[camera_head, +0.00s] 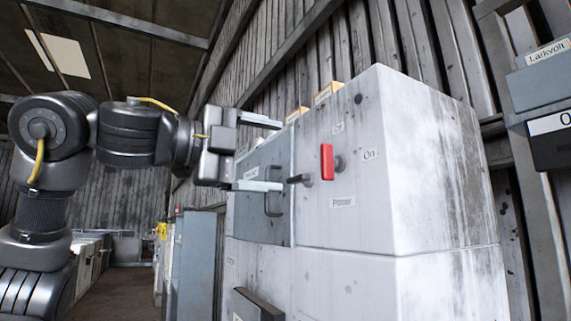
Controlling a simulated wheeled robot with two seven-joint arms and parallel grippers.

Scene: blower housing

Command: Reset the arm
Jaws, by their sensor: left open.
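My left arm comes in from the left. Its gripper (262,153) is open, with its two pale fingers spread one above the other and nothing between them. The fingers point right, in front of the upper part of a stained white cabinet (440,170). A red switch handle (327,162) stands upright on the cabinet's front, to the right of the fingertips and apart from them in the picture. Labels reading "On" and "Power" are near it. My right gripper is not in view.
A grey door with a handle (270,204) is on the cabinet behind the fingers. A dark lever (300,179) sticks out between it and the red handle. A grey box (540,85) is at the right edge. An aisle (125,290) runs back at lower left.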

